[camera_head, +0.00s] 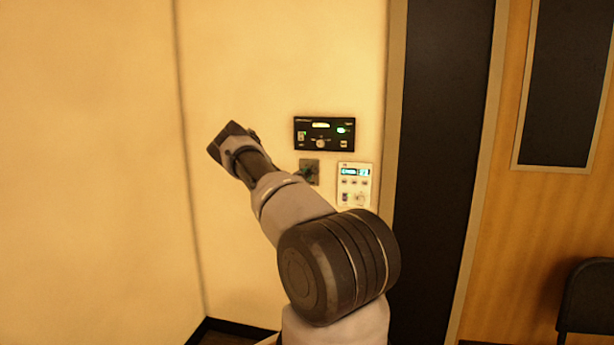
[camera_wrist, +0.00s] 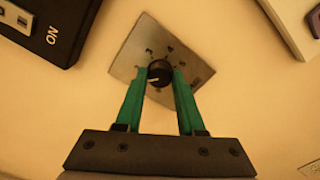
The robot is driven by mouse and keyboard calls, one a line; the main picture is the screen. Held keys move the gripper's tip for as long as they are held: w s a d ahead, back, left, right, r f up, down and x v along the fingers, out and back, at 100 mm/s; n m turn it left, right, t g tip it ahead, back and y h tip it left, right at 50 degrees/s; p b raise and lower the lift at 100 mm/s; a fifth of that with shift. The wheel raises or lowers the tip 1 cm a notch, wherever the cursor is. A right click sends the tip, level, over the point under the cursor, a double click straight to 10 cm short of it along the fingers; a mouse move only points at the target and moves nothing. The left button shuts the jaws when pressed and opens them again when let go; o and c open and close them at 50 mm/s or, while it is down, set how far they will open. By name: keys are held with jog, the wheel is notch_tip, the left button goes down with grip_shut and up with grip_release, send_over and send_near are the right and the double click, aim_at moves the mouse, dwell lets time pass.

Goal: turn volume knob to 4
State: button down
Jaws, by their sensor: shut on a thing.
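The volume knob (camera_wrist: 160,73) is a small black round knob with a white pointer line. It sits on a square metal plate (camera_wrist: 136,48) with several dark marks around it. In the wrist view, the white line points left and slightly down; I cannot read the marks. My gripper (camera_wrist: 161,82) has green fingers, one on each side of the knob, and is shut on it. In the head view, the plate (camera_head: 316,165) shows on the wall, with a bit of green at its left side; the knob cannot be made out there.
A black panel (camera_head: 323,145) with green lights is above the plate. A white panel (camera_head: 360,186) with a lit display is at its lower right. A dark door (camera_head: 445,150) stands farther right, and a dark chair (camera_head: 590,300) is at the right edge.

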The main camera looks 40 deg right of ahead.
jog(key=m, duration=0.6)
jog(key=shift+m, duration=0.3)
jog(key=m, duration=0.6)
jog(key=shift+f, duration=0.1)
jog(key=m, duration=0.6)
jog(key=shift+m, duration=0.4)
jog(key=m, duration=0.5)
jog(key=shift+f, duration=0.1)
jog(key=shift+m, duration=0.3)
jog(key=c, duration=0.5)
grip_release()
jog(key=shift+a, duration=0.1)
